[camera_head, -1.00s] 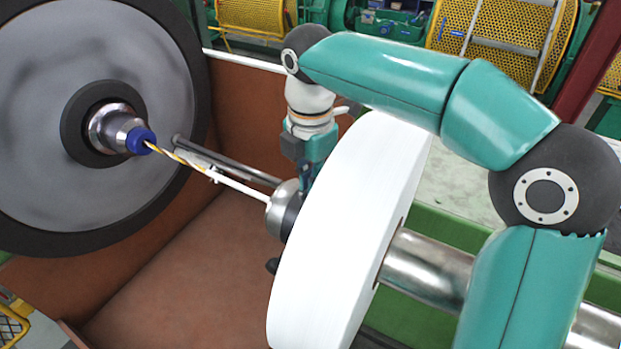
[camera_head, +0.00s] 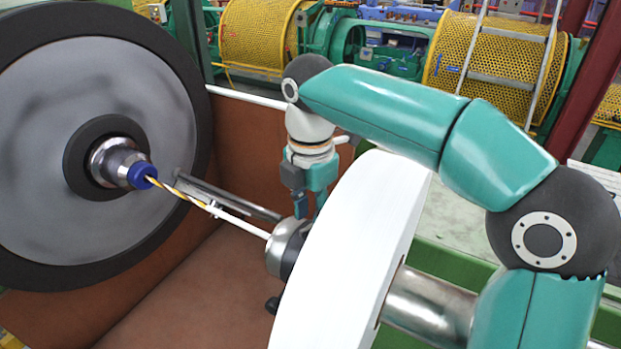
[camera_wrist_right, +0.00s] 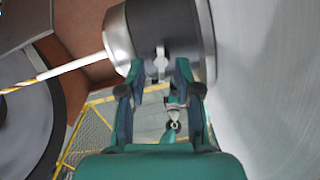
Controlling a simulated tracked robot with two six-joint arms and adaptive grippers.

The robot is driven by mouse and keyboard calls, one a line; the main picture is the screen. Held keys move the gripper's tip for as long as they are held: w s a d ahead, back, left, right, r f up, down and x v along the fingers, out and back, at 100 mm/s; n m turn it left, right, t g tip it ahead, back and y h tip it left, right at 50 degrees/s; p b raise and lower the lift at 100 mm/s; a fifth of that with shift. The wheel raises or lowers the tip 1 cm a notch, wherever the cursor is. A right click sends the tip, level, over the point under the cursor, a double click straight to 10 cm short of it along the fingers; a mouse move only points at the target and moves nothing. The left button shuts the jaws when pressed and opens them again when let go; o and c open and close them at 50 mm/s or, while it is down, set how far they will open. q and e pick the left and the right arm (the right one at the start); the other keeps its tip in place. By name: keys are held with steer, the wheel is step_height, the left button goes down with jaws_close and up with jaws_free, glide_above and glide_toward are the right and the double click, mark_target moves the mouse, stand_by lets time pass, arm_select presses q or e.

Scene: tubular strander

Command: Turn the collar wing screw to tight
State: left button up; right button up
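The collar (camera_head: 281,252) is a metal and dark ring on the shaft, against the white disc (camera_head: 345,250). In the right wrist view the collar (camera_wrist_right: 165,30) fills the top, and its small grey wing screw (camera_wrist_right: 160,64) stands out from its side. My right gripper (camera_head: 309,212) points down above the collar in the head view. In the right wrist view its two fingers (camera_wrist_right: 160,72) are apart, one on each side of the wing screw, with gaps visible. In the head view the wing screw cannot be made out. My left gripper is not in view.
A large grey reel (camera_head: 90,150) with a dark rim stands at left. A white rod (camera_head: 243,224) and a dark bar (camera_head: 235,198) run from the reel side towards the collar. A brown trough (camera_head: 190,285) lies below. Yellow mesh guards (camera_head: 490,60) stand behind.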

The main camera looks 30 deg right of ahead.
mark_target(311, 222)
step_height(311, 222, up, 10)
steer(key=shift+r, duration=0.15)
stand_by(0.3)
